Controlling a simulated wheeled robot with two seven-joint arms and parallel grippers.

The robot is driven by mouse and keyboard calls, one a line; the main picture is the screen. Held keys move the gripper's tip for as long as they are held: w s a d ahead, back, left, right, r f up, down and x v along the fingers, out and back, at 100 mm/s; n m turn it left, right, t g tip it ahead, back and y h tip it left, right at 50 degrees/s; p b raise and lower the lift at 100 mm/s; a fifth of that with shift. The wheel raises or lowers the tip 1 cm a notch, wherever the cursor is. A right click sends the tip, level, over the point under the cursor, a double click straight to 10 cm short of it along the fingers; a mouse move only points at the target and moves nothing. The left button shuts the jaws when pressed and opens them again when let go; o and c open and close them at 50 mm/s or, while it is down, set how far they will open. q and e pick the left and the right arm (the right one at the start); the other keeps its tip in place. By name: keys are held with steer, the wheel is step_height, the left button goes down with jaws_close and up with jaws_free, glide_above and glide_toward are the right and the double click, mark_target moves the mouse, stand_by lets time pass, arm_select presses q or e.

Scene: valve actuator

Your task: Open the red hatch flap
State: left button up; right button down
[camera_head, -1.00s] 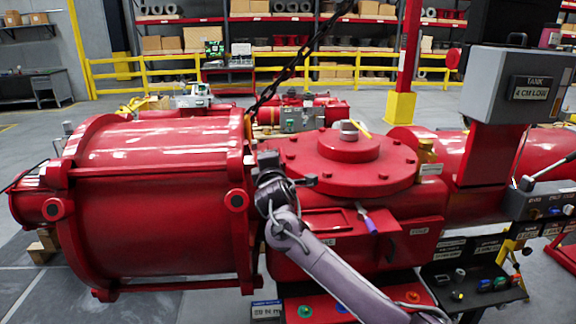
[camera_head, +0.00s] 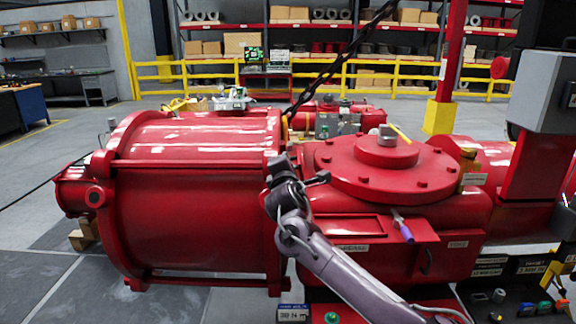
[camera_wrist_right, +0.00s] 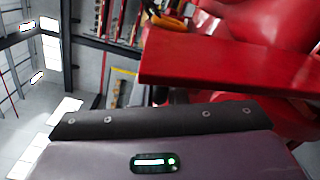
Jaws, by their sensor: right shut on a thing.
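The red valve actuator (camera_head: 395,215) has a boxy housing with a round bolted cover on top. I cannot tell for sure which panel is the hatch flap. My right gripper (camera_head: 318,179), dark at the end of the purple-grey arm, is in front of the cylinder flange, left of the housing. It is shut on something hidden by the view. In the right wrist view a flat red plate (camera_wrist_right: 230,60) lies close beyond the gripper body; the fingertips do not show. My left gripper is out of view.
The large red cylinder (camera_head: 195,205) stands left of the housing. A purple-handled lever (camera_head: 403,228) sticks out of the housing front. Yellow railings (camera_head: 200,75) run behind.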

steer(key=c, duration=1.6)
jaws_free()
steer(key=shift+a+r, duration=0.1)
steer(key=shift+r, duration=0.1)
steer(key=shift+o, duration=0.6)
steer(key=shift+w+f, duration=0.1)
steer(key=shift+s+f+b, duration=0.15)
steer(key=shift+s+b, duration=0.2)
steer(key=shift+s, duration=0.25)
steer(key=s+b, duration=0.2)
steer(key=s, duration=0.4)
steer(key=shift+s, duration=0.3)
